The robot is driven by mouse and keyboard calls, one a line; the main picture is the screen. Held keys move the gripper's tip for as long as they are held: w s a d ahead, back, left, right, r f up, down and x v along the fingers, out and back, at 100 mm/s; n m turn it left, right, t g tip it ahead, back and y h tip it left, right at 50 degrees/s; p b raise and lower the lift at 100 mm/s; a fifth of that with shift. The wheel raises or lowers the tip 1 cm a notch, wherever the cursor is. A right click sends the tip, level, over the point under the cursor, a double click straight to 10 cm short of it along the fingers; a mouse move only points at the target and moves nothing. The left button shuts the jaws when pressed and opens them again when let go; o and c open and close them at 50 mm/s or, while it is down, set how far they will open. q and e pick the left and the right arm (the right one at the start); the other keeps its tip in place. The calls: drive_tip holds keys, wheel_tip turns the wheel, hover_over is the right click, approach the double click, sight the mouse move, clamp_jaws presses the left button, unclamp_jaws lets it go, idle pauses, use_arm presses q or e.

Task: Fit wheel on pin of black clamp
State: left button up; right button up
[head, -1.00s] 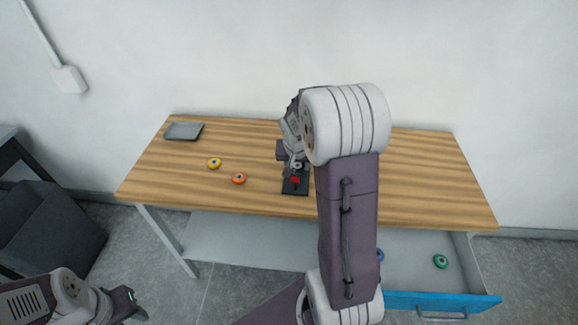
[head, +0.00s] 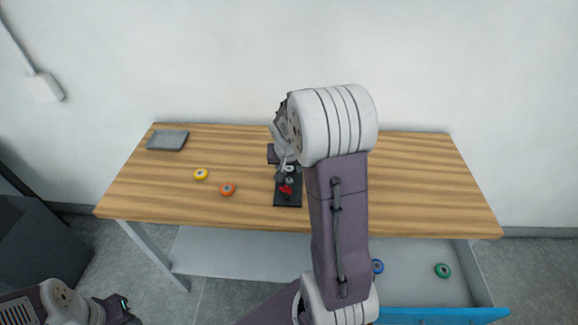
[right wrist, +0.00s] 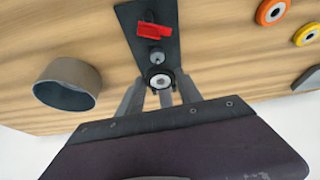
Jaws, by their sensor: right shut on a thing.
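The black clamp (head: 288,200) lies near the middle front of the table. Its red lever (head: 286,191) also shows in the right wrist view (right wrist: 153,31), with the grey upright pin (right wrist: 156,57) beside it. My right gripper (right wrist: 158,92) is shut on a small grey-white wheel (right wrist: 160,81) with a dark rim. The wheel appears just beside the pin, on the gripper's side, not around it. Its height over the base cannot be told. In the head view my right gripper (head: 286,168) is partly hidden by my arm. My left gripper (head: 124,309) is at the lower left, away from the table.
An orange wheel (head: 227,188), a yellow wheel (head: 200,174) and a grey tray (head: 168,140) are on the table's left. A grey hollow cylinder (right wrist: 68,85) stands near the gripper. An open blue drawer (head: 440,315) holds a blue wheel (head: 377,266) and a green wheel (head: 442,270).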

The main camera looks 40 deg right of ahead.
sight(289, 172)
drive_tip(key=shift+f, duration=0.55)
wheel_tip(289, 172, down, 2)
drive_tip(key=shift+b, duration=1)
drive_tip(key=shift+f+b, duration=0.45)
drive_tip(key=shift+b, duration=0.1)
drive_tip(key=o, duration=1.4)
drive_tip(key=shift+o, duration=0.2)
drive_tip(key=p+v, duration=0.1)
drive_tip(key=v, duration=0.8)
